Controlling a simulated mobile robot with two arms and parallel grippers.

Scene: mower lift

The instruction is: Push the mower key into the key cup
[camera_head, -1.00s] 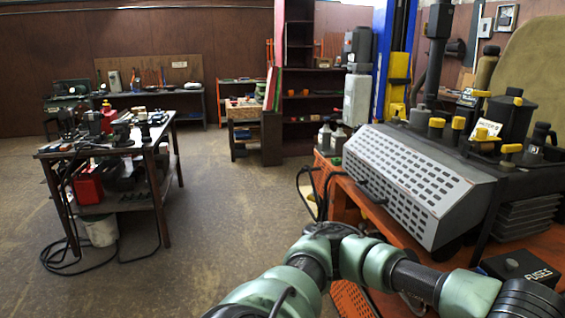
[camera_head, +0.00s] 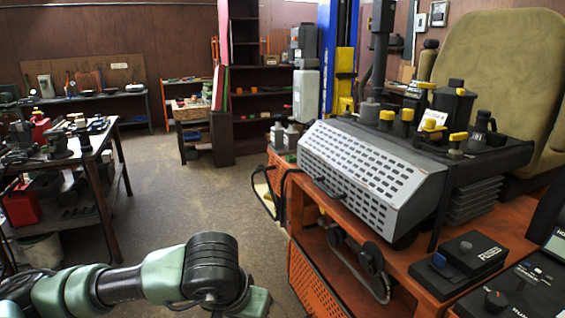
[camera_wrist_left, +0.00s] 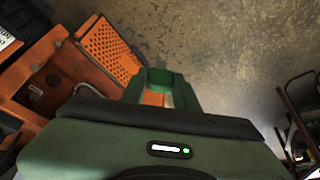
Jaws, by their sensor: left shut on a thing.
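My left gripper (camera_wrist_left: 158,84) shows in the left wrist view as short green fingers pointing away from the wrist. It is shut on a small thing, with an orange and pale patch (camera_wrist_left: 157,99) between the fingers. I cannot make out whether this is the mower key. Floor lies beyond the fingertips. In the head view my left arm comes in at the lower left, but its fingers are hidden or out of frame. I cannot pick out the key cup. My right gripper is not in view.
An orange mower frame (camera_head: 412,275) at right carries a grey perforated cover (camera_head: 370,170), a black fuse box (camera_head: 474,252) and a dark control panel (camera_head: 530,290). A cluttered workbench (camera_head: 85,150) stands at left. The floor (camera_head: 190,195) between is open.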

